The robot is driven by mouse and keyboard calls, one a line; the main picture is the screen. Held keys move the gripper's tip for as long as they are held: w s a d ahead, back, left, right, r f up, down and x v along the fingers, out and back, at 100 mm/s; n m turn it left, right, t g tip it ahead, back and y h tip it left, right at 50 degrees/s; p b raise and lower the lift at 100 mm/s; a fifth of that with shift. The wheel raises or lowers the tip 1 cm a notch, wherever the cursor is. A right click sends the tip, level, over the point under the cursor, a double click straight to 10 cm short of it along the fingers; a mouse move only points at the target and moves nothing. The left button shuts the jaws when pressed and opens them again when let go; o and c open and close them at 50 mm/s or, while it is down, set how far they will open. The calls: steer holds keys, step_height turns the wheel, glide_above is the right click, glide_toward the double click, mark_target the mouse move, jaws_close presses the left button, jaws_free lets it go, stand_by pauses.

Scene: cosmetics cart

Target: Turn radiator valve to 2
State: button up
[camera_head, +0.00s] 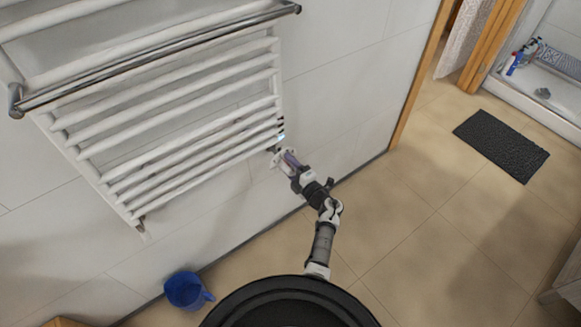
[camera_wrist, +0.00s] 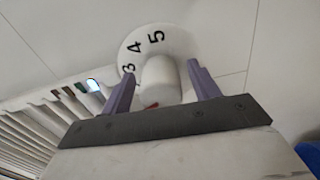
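The radiator valve knob (camera_wrist: 161,82) is a white cylinder in front of a round white dial (camera_wrist: 152,40) printed with black numbers; 3, 4 and 5 are readable. A small red mark shows low on the knob, mostly hidden by my gripper. My gripper (camera_wrist: 162,70) has two purple fingers, apart, one on each side of the knob. Narrow gaps seem to show beside it; contact is not clear. In the head view my gripper (camera_head: 287,158) is at the lower right corner of the white radiator (camera_head: 160,130), where the valve is too small to read.
A chrome rail (camera_head: 150,60) runs along the radiator's front. A blue bucket (camera_head: 187,291) stands on the floor by the wall at lower left. A dark mat (camera_head: 501,146) lies at upper right near the shower tray. The tiled floor to the right is mostly clear.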

steer(key=b+v, duration=0.1)
steer(key=v, duration=1.2)
steer(key=shift+s+d, duration=0.25)
steer(key=shift+s, duration=0.1)
